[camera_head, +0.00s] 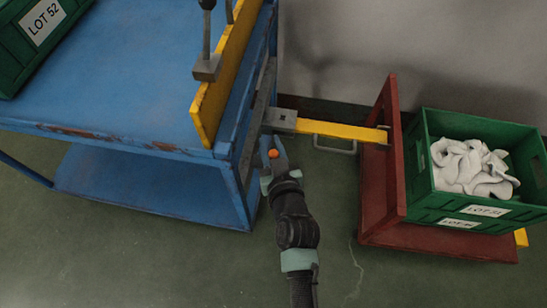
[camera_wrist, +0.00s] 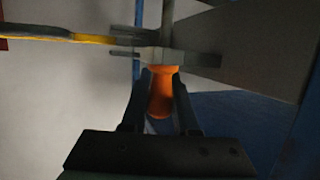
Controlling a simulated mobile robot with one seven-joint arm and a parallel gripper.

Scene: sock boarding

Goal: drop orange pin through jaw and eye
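The orange pin (camera_head: 273,153) is held between the fingers of my gripper (camera_head: 274,149), just below the grey jaw in the head view. In the wrist view the orange pin (camera_wrist: 161,95) stands between the two dark fingers (camera_wrist: 160,98), which are shut on it. The grey jaw (camera_head: 280,119) is a block at the blue table's right side. The yellow drawbar (camera_head: 335,129) runs from the red cart to the jaw. Its eye is not visible; I cannot tell whether it sits inside the jaw. The pin appears apart from the jaw in the head view.
The blue table (camera_head: 120,80) stands left, with a yellow rail (camera_head: 228,75) and a clamp lever (camera_head: 207,65). The red cart (camera_head: 430,241) stands right, carrying a green crate (camera_head: 430,175) of white socks (camera_head: 472,167). A green crate (camera_head: 12,62) is top left. Open floor lies below.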

